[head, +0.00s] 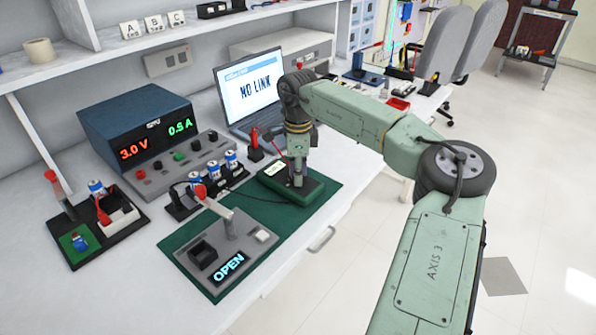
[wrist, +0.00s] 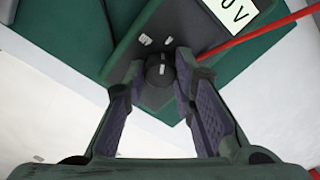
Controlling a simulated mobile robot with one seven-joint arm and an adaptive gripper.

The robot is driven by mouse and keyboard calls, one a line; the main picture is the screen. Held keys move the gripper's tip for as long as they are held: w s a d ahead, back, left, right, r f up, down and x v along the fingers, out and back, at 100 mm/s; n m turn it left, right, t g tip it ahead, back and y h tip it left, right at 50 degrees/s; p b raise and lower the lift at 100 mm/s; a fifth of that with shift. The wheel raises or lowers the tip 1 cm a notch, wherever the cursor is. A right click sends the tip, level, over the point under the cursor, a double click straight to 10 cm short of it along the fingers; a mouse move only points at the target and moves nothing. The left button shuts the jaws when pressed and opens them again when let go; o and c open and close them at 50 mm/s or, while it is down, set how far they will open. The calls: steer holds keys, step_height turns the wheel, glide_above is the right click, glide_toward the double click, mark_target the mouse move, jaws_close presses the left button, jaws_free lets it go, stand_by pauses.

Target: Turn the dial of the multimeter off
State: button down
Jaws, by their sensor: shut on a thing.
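The multimeter (head: 309,186) is a dark green box lying on the green mat at the front of the bench. Its pale screen (wrist: 236,13) shows digits ending in "0 V" in the wrist view. The black dial (wrist: 160,69) has a white pointer mark and sits near the multimeter's near end, with small white labels beside it. My gripper (wrist: 162,74) points down over the multimeter, with its two fingertips on either side of the dial, shut on it. In the head view my gripper (head: 298,178) hides the dial.
A red lead (wrist: 280,31) runs off the multimeter. A grey fixture reading "OPEN" (head: 229,267) stands left on the green mat (head: 183,243). Behind are a power supply (head: 135,120) showing 3.0 V and 0.5 A and a laptop (head: 250,88) reading "NO LINK".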

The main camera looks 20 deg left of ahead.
steer(key=n, duration=0.3)
steer(key=shift+w+r+n, duration=0.1)
steer(key=shift+n, duration=0.2)
steer(key=shift+n+p, duration=0.35)
steer(key=shift+n, duration=1.45)
steer(key=c, duration=1.3)
jaws_free()
step_height(320, 180, up, 12)
steer(key=shift+f, duration=0.1)
